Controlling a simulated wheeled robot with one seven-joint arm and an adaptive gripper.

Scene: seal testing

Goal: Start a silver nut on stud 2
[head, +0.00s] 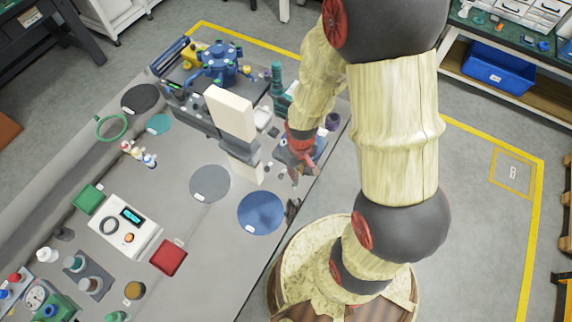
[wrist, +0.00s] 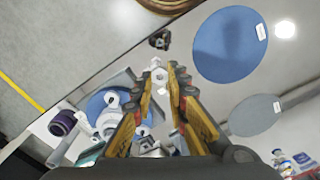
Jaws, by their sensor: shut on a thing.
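My gripper (wrist: 160,73) points at the grey bench top in the wrist view. Its fingers are shut on a small silver nut (wrist: 158,75), which shows pale and six-sided between the tips. In the head view my gripper (head: 296,168) is at the bench's right edge, partly hidden by my arm; the nut cannot be made out there. Beside the left finger in the wrist view is a blue round part (wrist: 95,106) with white and silver pieces on it. It is partly hidden by the finger. I cannot tell which piece is stud 2.
A blue disc (head: 261,213) and a grey disc (head: 210,183) lie flat on the bench. A small dark part (wrist: 160,40) sits near the edge. A tall cream block (head: 230,112) stands near my gripper. A purple-topped cylinder (wrist: 62,123) is beyond the blue part.

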